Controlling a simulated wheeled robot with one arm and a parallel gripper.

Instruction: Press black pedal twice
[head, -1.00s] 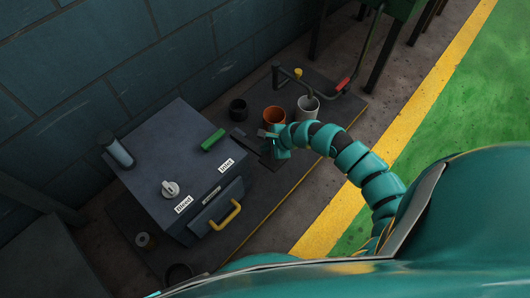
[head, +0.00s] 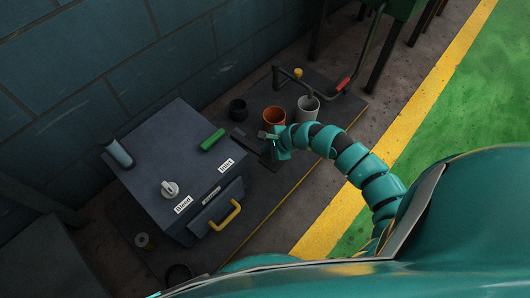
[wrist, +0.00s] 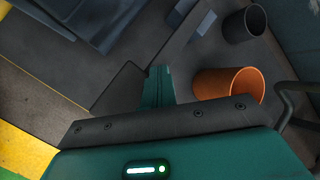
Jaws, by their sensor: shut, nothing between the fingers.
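The black pedal (head: 267,158) appears as a dark flat plate on the low platform, right of the grey box. It also shows in the wrist view (wrist: 117,92), just left of my fingers. My gripper (head: 272,137) is shut and empty. In the wrist view my closed teal fingers (wrist: 159,80) reach down beside the plate's right edge. I cannot tell whether they touch it, and my gripper hides part of it.
A grey box (head: 180,160) with a yellow handle (head: 226,215) and a green bar (head: 213,139) stands left. An orange cup (head: 273,115), a white cup (head: 308,108) and a black cup (head: 238,109) stand behind. A bent bar with a red grip (head: 343,84) rises nearby.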

